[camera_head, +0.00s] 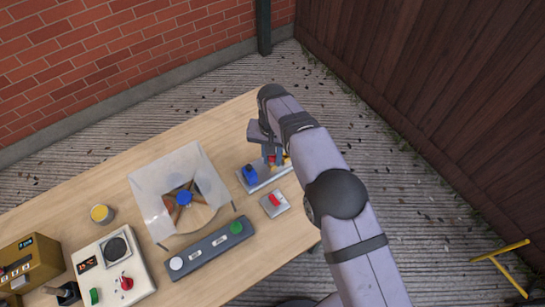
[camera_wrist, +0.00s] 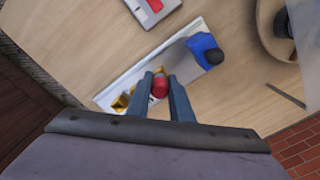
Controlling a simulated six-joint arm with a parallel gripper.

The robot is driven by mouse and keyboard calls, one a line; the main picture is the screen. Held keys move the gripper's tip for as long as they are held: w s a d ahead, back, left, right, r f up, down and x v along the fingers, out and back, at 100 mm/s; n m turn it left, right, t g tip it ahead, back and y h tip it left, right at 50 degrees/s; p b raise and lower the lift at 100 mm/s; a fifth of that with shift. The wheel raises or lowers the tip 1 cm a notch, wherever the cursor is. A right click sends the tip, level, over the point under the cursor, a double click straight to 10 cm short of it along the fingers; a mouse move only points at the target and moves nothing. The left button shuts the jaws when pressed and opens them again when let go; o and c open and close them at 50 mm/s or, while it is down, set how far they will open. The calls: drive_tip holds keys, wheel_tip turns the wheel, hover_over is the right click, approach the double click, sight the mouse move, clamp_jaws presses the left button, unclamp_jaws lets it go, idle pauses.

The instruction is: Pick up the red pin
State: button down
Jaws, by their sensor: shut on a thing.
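The red pin (camera_wrist: 160,86) is between the two fingertips of my gripper (camera_wrist: 163,88) in the wrist view. The fingers are shut on it, over a grey-white tray (camera_wrist: 133,82). In the head view the red pin (camera_head: 271,160) shows as a small red spot beside my gripper (camera_head: 272,156), partly hidden by my arm. I cannot tell whether the pin's lower end touches the tray (camera_head: 262,183).
A blue object (camera_head: 250,173) and yellow pieces (camera_wrist: 122,102) are on the tray beside the pin. A plate with a red switch (camera_head: 275,200) lies close by. A clear shield (camera_head: 152,205) stands left around a round wooden piece. A button bar (camera_head: 205,250) lies in front.

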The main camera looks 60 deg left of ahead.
wheel_tip(320, 180, up, 10)
drive_tip(key=shift+r+b, duration=0.1)
drive_tip(key=shift+b, duration=0.8)
drive_tip(key=shift+r, duration=0.1)
drive_tip(key=shift+r+p, duration=1.85)
drive_tip(key=shift+p, duration=0.75)
drive_tip(key=w+f+p, duration=0.2)
drive_tip(key=w+f, duration=0.3)
drive_tip(key=shift+f+p, duration=0.35)
drive_tip(key=shift+p, duration=0.05)
